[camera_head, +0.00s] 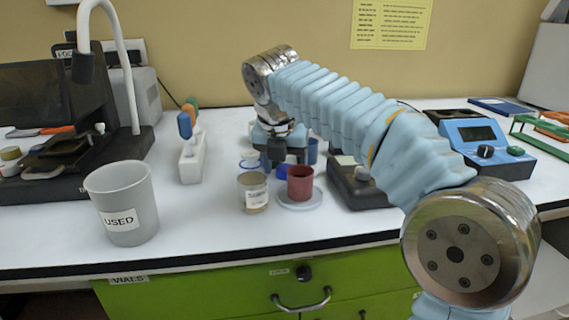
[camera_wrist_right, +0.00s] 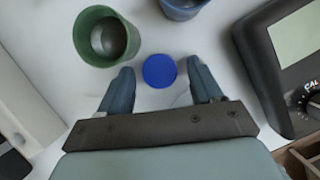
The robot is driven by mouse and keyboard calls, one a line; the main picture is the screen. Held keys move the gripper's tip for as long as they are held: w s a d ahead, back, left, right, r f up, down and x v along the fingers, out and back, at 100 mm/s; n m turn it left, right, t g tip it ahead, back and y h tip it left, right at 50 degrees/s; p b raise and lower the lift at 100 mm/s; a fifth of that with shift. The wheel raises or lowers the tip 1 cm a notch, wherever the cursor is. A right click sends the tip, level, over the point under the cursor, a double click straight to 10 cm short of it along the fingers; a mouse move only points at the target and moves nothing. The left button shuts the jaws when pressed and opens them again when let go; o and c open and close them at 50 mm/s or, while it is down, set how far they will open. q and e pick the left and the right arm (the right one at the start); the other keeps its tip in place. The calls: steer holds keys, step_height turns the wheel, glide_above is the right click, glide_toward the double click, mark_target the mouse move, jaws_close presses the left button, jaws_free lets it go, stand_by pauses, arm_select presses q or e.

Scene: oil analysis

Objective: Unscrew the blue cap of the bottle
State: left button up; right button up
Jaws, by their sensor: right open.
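My right gripper (camera_head: 286,156) reaches down over the bench, behind the red cup in the head view. In the right wrist view the same gripper (camera_wrist_right: 160,76) is open, with its two dark fingers apart. The round blue cap (camera_wrist_right: 159,71) shows between the fingertips, seen from above, with a gap on each side. The bottle's body is hidden under the cap in the wrist view. My left gripper is not in view.
A green cup (camera_wrist_right: 92,50) and a blue cup (camera_wrist_right: 184,9) stand near the fingers. A labelled jar (camera_head: 254,197) and a red cup (camera_head: 300,184) stand in front. A dark device (camera_head: 356,188) is close on the right. A grey USED bin (camera_head: 124,200) stands left; bench space beside it is clear.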

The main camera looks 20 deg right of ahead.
steer(key=shift+r, duration=0.3)
steer(key=p+v, duration=0.2)
steer(key=v, duration=0.9)
steer(key=shift+r, duration=0.3)
